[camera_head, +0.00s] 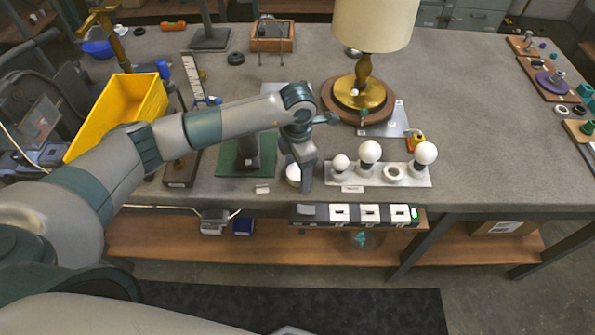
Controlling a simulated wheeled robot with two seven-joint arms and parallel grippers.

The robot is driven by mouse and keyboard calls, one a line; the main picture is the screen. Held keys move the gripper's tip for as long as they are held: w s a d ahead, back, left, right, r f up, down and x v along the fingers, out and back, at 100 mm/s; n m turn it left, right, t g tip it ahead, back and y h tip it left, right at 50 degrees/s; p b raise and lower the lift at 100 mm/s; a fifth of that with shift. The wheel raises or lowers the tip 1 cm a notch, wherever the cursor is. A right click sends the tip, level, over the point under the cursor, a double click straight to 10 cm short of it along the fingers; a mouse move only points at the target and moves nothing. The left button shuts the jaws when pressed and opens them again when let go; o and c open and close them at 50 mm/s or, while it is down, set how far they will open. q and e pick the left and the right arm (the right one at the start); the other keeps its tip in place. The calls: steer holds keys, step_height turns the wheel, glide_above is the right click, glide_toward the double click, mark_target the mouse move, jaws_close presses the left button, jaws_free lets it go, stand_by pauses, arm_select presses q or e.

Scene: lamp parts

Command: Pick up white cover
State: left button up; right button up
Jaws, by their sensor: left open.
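My left gripper (299,178) points down at the front of the grey workbench, open. A small round white piece (292,174), which may be the white cover, stands on the bench right at its fingers and is partly hidden by them. I cannot tell whether they touch it. My right gripper is not in view.
A lamp with a cream shade (373,24) and round wooden base stands behind the bulbs. A green mat (231,163) lies left of the gripper, and a yellow bin (117,112) is farther left. The bench (480,120) is clear at right centre.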

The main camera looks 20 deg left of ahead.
mark_target(298, 171)
arm_select(q)
steer(key=c, duration=1.1)
steer(key=shift+o, duration=0.2)
steer(key=shift+r, duration=0.1)
steer(key=shift+r+b, duration=0.35)
steer(key=shift+r, duration=0.15)
step_height(298, 171, up, 8)
steer(key=b, duration=0.2)
steer(key=shift+f+b, duration=0.25)
steer(key=shift+b, duration=0.15)
steer(key=shift+r, duration=0.7)
